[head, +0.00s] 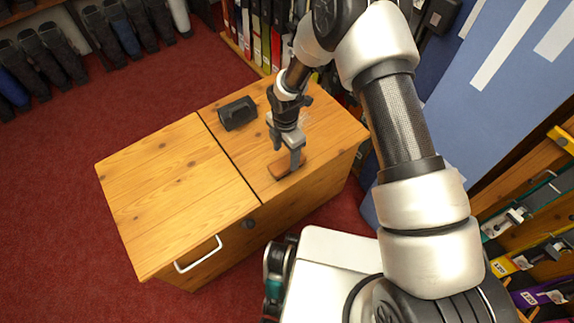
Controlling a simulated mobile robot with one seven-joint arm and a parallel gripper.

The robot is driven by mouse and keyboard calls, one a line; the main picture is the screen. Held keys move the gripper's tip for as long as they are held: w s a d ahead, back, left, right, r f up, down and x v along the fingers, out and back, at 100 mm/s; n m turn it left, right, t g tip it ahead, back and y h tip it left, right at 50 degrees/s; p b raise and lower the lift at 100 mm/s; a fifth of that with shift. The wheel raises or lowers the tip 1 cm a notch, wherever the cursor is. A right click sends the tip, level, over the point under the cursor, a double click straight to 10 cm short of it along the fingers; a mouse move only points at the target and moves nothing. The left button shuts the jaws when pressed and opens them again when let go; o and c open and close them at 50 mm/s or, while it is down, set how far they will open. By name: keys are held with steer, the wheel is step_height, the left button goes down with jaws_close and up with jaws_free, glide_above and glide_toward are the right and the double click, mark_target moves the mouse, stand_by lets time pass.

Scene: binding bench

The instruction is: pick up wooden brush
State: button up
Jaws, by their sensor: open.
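A small reddish-brown wooden block shape, which looks like the wooden brush (280,170), lies on the wooden cabinet (170,180) near the front edge of its top. My gripper (294,160) points down at it, with its fingers just over or around the brush's right part. The jaws are open. A finger covers part of the brush, and I cannot tell whether the fingers touch it. The brush's bristles cannot be made out.
A black object (238,113) sits on the cabinet top, left of and behind my gripper. A white handle (198,254) sticks out at the cabinet's front. The left part of the top is clear. Shelves of binders (262,30) stand behind.

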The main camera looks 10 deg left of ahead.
mark_target(287, 161)
steer(key=f, duration=0.2)
steer(key=f+b, duration=0.1)
steer(key=f, duration=0.2)
steer(key=shift+s+d, duration=0.15)
steer(key=shift+d, duration=0.05)
steer(key=shift+r, duration=0.1)
steer(key=shift+c, duration=0.5)
steer(key=c, duration=1.2)
step_height(287, 161, up, 10)
steer(key=shift+r+p, duration=0.1)
steer(key=shift+p, duration=1.05)
steer(key=shift+c, duration=0.2)
